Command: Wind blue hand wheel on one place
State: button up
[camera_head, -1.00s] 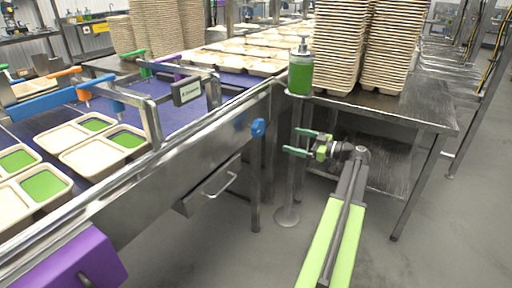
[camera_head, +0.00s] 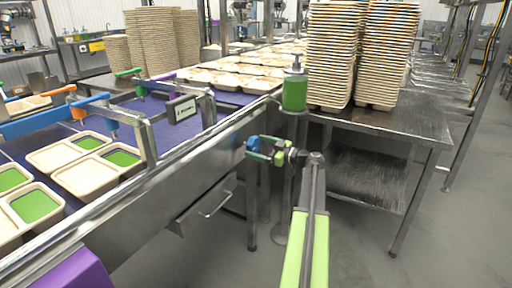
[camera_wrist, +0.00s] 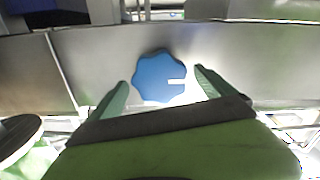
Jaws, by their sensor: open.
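The blue hand wheel (camera_wrist: 157,76) is a lobed knob with a white mark at its right side, on the steel side panel of the conveyor. In the head view the wheel (camera_head: 252,145) shows just at the tips of my gripper (camera_head: 262,150). In the wrist view my gripper (camera_wrist: 162,88) is open, with one green finger to the left and one to the right of the wheel. Gaps show between the fingers and the wheel, so it is not gripped. How deep the fingertips reach around it I cannot tell.
The conveyor (camera_head: 150,184) carries trays (camera_head: 84,176) with green portions. A steel table (camera_head: 402,125) with tall tray stacks (camera_head: 333,55) is at the right. The floor at the right front is clear.

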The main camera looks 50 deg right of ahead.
jog(key=shift+w+a, duration=0.15)
jog(key=shift+w, duration=0.5)
jog(key=c, duration=1.4)
